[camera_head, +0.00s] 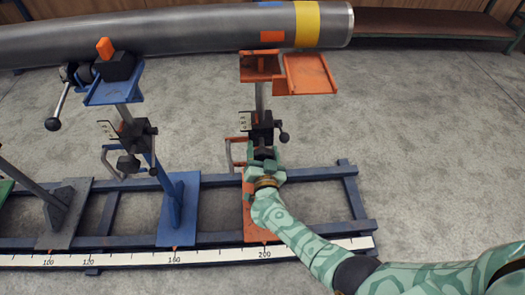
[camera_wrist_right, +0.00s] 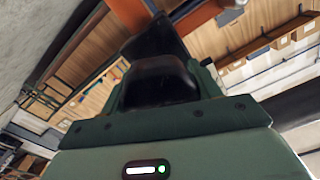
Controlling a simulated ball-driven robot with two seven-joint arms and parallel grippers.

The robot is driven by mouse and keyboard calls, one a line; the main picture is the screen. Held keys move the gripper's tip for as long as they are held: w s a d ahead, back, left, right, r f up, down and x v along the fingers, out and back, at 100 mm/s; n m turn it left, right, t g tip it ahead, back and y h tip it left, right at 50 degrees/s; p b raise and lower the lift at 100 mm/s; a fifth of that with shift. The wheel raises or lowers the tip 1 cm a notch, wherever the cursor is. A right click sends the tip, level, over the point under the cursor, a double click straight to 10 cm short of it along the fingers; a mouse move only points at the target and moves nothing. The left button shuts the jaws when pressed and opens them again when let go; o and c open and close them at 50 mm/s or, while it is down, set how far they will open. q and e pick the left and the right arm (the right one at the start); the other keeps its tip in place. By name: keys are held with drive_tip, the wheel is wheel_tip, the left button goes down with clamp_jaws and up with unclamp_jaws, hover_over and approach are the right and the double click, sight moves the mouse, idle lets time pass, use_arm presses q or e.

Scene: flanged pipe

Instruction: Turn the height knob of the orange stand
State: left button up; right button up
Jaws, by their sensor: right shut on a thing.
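The orange stand (camera_head: 310,74) is right of centre in the head view, with an orange top plate, a grey post and an orange base. A black clamp block with a small ball-ended lever (camera_head: 283,136) sits on its post. My green right gripper (camera_head: 264,163) reaches up from the lower right and is shut on a dark knob just below that block. The fingers and hand hide most of the knob. In the right wrist view, dark shapes (camera_wrist_right: 160,80) fill the space ahead of the palm; knob and finger pads are hard to tell apart. My left gripper is out of view.
A grey steel pipe (camera_head: 180,32) with a yellow band lies across the top. A blue stand (camera_head: 113,92) with its own handles stands left. The blue rail frame (camera_head: 215,182) and a white ruler (camera_head: 210,256) run below. Floor at right is clear.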

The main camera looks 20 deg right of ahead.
drive_tip(key=m, duration=0.4)
drive_tip(key=shift+f+m, duration=0.15)
drive_tip(key=shift+m, duration=0.15)
drive_tip(key=shift+m+b, duration=0.45)
drive_tip(key=shift+m, duration=1.45)
drive_tip(key=shift+s, duration=0.1)
drive_tip(key=o, duration=1)
